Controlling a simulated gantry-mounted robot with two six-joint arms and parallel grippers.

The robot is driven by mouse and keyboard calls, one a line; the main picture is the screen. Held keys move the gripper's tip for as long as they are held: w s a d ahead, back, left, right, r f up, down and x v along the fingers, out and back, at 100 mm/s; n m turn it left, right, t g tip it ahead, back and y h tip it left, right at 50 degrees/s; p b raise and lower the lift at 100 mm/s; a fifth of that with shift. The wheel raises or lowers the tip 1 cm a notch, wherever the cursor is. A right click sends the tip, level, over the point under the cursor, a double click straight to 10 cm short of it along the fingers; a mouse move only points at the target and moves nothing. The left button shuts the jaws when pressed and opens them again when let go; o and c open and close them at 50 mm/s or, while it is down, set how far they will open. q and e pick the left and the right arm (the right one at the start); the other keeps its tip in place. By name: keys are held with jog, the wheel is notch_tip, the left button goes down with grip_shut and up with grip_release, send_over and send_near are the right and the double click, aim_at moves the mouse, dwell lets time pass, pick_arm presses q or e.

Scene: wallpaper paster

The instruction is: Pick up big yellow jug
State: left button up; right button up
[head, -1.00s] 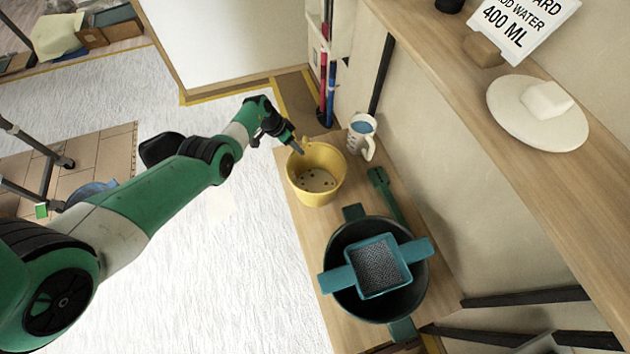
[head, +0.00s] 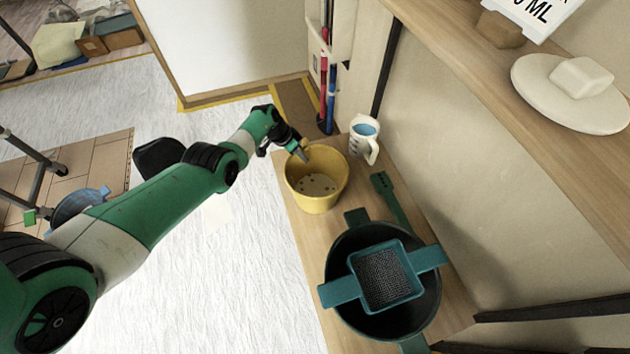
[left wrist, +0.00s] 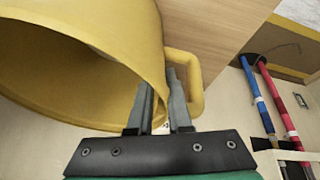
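The big yellow jug (head: 317,190) stands upright on the wooden bench at the centre of the head view, with small dark spots on its inside bottom. My left gripper (head: 302,155) reaches down to its far rim, on the handle side. In the left wrist view, the jug (left wrist: 90,50) fills the upper left and its loop handle (left wrist: 195,85) is at the right. My left gripper's two fingers (left wrist: 160,95) are a little apart, with the jug's rim edge and the handle's root around them. Contact with the wall cannot be told. My right gripper is not in view.
A white measuring jug (head: 363,142) with blue content stands close behind the yellow jug. A green tool (head: 389,198) and a dark pot (head: 343,250) with a teal sieve (head: 385,275) on it are nearer. The shelf (head: 455,35) overhangs at right. Red and blue poles (head: 331,85) stand beyond.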

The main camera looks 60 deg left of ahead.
pick_arm(q)
grip_shut()
dwell(1.0)
jog(key=shift+r, duration=0.1)
notch_tip(320, 180, up, 10)
jog(key=p, duration=0.9)
jog(key=shift+r, duration=0.1)
notch_tip(320, 180, up, 38)
jog(key=p, duration=3.8)
jog(key=shift+p, duration=0.3)
